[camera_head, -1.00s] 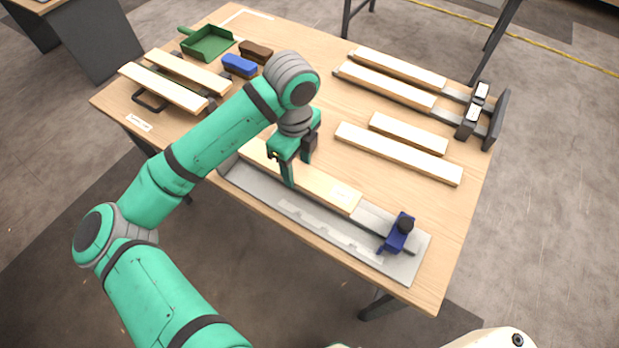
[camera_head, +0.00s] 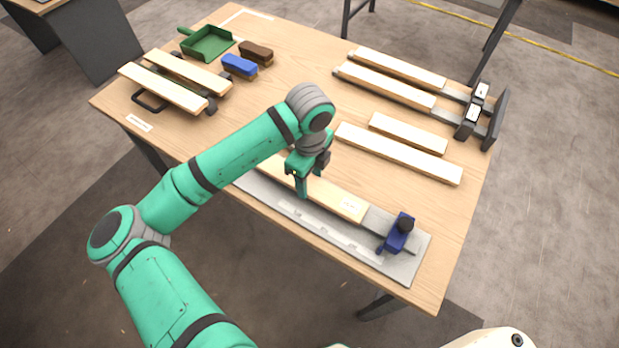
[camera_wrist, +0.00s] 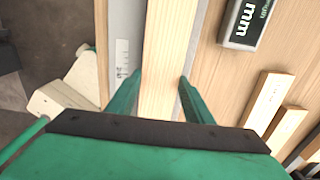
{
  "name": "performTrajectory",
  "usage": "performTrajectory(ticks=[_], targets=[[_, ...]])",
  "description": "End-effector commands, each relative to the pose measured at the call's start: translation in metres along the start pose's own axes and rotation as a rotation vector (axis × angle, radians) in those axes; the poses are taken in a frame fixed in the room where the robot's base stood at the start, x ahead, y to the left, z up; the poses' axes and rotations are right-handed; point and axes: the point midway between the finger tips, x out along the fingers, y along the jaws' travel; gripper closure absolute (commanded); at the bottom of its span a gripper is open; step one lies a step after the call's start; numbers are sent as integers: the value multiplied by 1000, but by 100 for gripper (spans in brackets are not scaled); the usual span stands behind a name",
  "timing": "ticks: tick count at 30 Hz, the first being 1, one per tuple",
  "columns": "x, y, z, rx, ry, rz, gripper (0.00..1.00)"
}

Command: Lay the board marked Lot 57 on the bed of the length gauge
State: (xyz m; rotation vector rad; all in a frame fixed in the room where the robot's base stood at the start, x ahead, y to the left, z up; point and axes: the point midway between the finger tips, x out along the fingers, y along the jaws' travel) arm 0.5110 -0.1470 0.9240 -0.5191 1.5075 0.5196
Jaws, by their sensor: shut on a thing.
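My gripper (camera_head: 302,192) is shut on a pale wooden board (camera_head: 325,194) near the table's front edge. The wrist view shows the board (camera_wrist: 166,60) between my two fingers (camera_wrist: 160,95). A small white label sits near its right end in the head view, too small to read. The board is lined up along the grey bed (camera_head: 378,220) of the length gauge (camera_head: 405,266). It seems to be on or just above the bed; I cannot tell contact. The gauge's blue stop (camera_head: 399,234) is right of the board, apart from it. My arm hides the board's left end.
Two loose boards (camera_head: 400,153) lie behind the gauge. Two more rest on a rack with dark end blocks (camera_head: 470,119) at back right. Boards on a carrier (camera_head: 160,88), a green dustpan (camera_head: 208,43) and brushes (camera_head: 239,66) are left. A readout marked mm (camera_wrist: 248,18) stands near.

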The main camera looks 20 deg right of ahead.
Motion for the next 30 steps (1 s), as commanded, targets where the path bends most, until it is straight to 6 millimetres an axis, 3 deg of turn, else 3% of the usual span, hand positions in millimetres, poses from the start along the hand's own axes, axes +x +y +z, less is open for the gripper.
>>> performTrajectory(ticks=[1, 2, 4, 17, 30], targets=[[2, 0, 0, 0, 1, 0, 80], [2, 0, 0, 0, 1, 0, 51], [2, 0, 0, 0, 0, 0, 35], [-6, 0, 0, 1, -1, -1, 35], [-88, -1, 0, 1, -2, -2, 35]])
